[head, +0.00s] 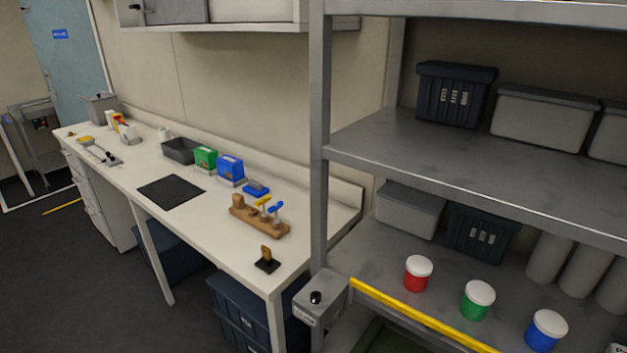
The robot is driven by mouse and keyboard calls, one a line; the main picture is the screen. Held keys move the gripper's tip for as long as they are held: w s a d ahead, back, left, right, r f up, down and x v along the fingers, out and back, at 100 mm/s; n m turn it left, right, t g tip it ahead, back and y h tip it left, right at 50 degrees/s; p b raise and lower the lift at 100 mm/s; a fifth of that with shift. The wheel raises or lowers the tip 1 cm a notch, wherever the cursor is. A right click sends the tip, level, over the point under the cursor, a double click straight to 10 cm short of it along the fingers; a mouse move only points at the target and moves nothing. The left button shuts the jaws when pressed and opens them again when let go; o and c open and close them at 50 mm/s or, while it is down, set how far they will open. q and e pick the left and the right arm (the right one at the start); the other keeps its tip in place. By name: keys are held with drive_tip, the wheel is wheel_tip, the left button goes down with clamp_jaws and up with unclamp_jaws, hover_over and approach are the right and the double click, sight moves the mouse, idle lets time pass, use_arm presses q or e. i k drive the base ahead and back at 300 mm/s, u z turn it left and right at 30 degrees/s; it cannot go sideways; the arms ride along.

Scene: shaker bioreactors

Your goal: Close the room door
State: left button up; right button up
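A light blue door (68,50) with a small blue sign (60,34) shows at the far upper left, beyond the end of the workbench. Neither of my grippers is in the head view.
A long white workbench (222,210) with small items runs along the wall. A grey metal shelf (400,140) with bins and lidded jars stands close at the right. A grey cart (40,135) stands near the door.

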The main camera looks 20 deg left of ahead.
sight(61, 34)
drive_tip(key=u, duration=2.05)
drive_tip(key=i, duration=0.5)
drive_tip(key=u, duration=0.5)
drive_tip(key=i, duration=2.5)
drive_tip(key=u, duration=0.35)
drive_tip(key=i, duration=5.25)
drive_tip(key=z, duration=0.35)
drive_tip(key=i, duration=1)
drive_tip(key=z, duration=1)
drive_tip(key=i, duration=0.95)
drive_tip(key=z, duration=0.85)
